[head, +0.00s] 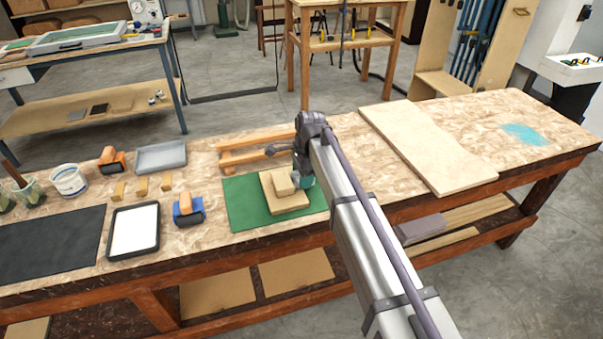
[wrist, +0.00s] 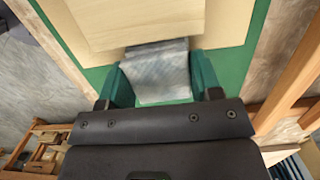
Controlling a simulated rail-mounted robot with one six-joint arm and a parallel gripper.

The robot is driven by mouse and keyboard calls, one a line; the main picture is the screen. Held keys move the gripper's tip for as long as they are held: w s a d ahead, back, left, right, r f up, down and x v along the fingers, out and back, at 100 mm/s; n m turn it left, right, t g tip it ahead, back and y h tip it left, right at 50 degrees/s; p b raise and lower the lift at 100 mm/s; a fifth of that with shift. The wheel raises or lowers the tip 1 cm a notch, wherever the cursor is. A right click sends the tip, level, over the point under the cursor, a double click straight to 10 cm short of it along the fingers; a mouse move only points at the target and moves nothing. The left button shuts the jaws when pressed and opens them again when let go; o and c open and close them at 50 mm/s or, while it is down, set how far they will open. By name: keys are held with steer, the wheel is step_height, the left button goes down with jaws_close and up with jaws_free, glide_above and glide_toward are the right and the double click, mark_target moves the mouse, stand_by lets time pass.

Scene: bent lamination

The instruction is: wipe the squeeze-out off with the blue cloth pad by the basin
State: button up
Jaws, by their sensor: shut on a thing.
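My gripper (head: 304,178) is at the right side of a stacked pale wood piece (head: 283,202) on a green mat (head: 240,208). In the wrist view my gripper (wrist: 161,72) has its green fingers shut on a grey-blue, streaked cloth pad (wrist: 162,76). The pad's far edge meets or overlaps the edge of the wood piece (wrist: 150,22); I cannot tell whether it presses on it. The pad is hidden in the head view. A shallow grey basin (head: 160,157) stands at the back left of the bench. Squeeze-out cannot be made out.
A blue tool with a wooden grip (head: 188,209) and a white-filled tray (head: 134,232) stand left of the mat. Wooden rails (head: 258,149) lie behind it. A pale board (head: 428,146) lies to the right. Small wood blocks (head: 142,186) and a white tub (head: 69,181) are farther left.

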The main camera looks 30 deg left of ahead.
steer(key=shift+s+d, duration=0.45)
steer(key=shift+s+d+r, duration=0.1)
steer(key=shift+s+d, duration=0.45)
steer(key=r+p, duration=0.2)
steer(key=w+d+r+p, duration=0.1)
steer(key=shift+r, duration=0.1)
step_height(320, 180, up, 7)
steer(key=p, duration=0.7)
